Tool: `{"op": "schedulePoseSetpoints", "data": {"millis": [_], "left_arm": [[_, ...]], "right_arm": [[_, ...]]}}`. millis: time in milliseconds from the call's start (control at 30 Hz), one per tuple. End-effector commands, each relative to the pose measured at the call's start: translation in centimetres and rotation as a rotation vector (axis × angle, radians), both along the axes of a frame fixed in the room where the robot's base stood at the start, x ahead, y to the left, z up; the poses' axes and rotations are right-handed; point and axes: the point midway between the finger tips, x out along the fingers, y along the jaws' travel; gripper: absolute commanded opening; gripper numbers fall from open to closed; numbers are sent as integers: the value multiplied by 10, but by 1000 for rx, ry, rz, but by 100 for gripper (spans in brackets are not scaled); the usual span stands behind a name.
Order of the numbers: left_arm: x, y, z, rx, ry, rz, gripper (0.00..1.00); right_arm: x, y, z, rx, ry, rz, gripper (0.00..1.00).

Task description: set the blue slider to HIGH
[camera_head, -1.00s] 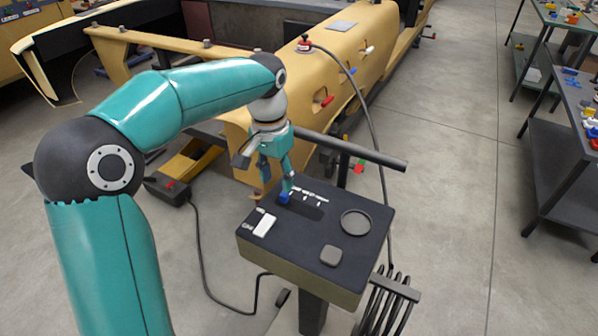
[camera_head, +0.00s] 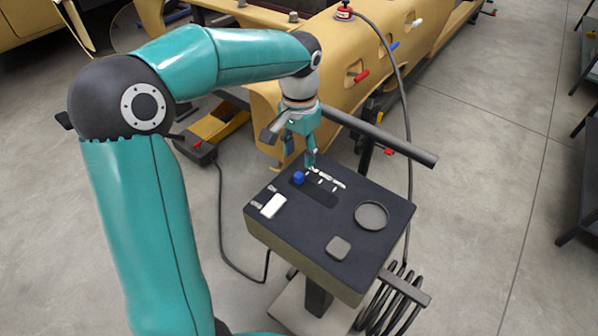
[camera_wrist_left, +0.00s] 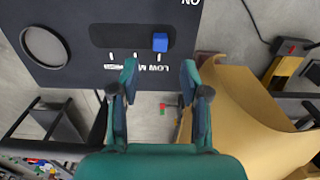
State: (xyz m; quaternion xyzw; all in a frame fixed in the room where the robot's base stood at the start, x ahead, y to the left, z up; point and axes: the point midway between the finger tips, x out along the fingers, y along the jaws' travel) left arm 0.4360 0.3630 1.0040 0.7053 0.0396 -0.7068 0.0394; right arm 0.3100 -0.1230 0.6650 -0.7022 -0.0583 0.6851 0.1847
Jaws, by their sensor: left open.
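The blue slider (camera_head: 299,178) sits at the left end of its dark slot on the black-topped control box (camera_head: 290,229). In the left wrist view the blue slider (camera_wrist_left: 160,42) is at the right end of the slot, by the LOW label; the HIGH end is at the left there. My left gripper (camera_head: 301,162) points down at the box's far edge, just beyond the slider. In the wrist view my open left gripper (camera_wrist_left: 159,74) has nothing between its fingers, and the slider is ahead of the gap, apart from both fingertips. My right gripper is not seen.
The box also carries a white switch (camera_head: 273,206), a round dish (camera_head: 371,215) and a grey square button (camera_head: 339,248). A dark bar (camera_head: 385,138) passes behind the box. A yellow shell (camera_head: 345,50) with coloured handles stands beyond.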

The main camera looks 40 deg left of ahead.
Motion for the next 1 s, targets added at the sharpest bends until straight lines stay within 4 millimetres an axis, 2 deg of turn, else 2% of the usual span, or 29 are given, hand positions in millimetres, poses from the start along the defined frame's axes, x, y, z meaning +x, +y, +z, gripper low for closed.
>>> {"op": "schedulePoseSetpoints", "data": {"millis": [100, 333, 500, 800, 1000], "left_arm": [[-1, 0, -26, 0, 4, 1, 46], [-1, 0, -60, 0, 3, 1, 46], [0, 0, -71, 0, -1, 0, 46], [0, 0, -72, 0, -1, 1, 46], [0, 0, -72, 0, -1, 1, 12]], "right_arm": [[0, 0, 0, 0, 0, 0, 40], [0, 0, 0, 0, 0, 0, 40], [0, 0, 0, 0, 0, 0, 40], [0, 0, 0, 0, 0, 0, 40], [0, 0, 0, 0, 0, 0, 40]]}}
